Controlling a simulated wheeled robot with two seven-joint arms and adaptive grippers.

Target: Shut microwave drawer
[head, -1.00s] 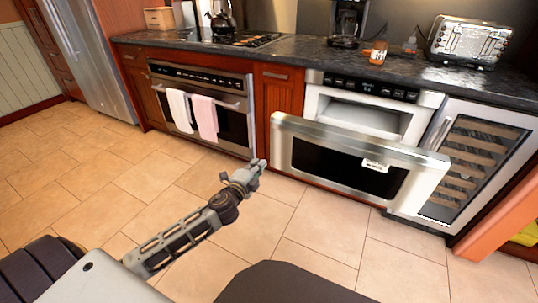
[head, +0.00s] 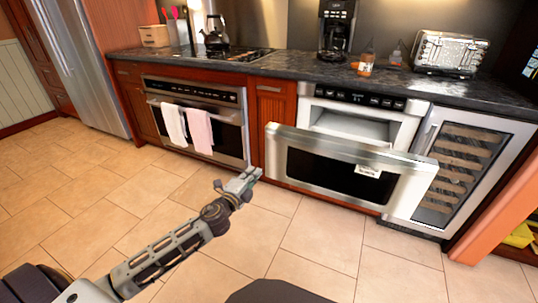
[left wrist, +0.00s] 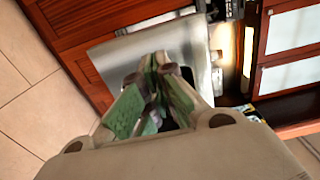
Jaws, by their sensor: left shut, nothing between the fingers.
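The microwave drawer (head: 345,170) has a steel front with a dark window and a white label. It is pulled out from its cabinet body (head: 362,118), with the pale cavity showing behind the front's top edge. My left gripper (head: 250,176) is shut and empty, just left of the drawer front's left end in the head view and apparently in front of it. I cannot tell the exact gap. In the left wrist view the green-padded fingers (left wrist: 152,100) are together, with a grey steel surface (left wrist: 115,60) beyond them. My right gripper is not in view.
A wine cooler (head: 460,170) stands right of the drawer. An oven (head: 197,118) with two hanging towels is to the left. The countertop (head: 290,68) above holds a toaster (head: 448,52), a coffee maker and a kettle. Tiled floor (head: 300,235) in front is clear.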

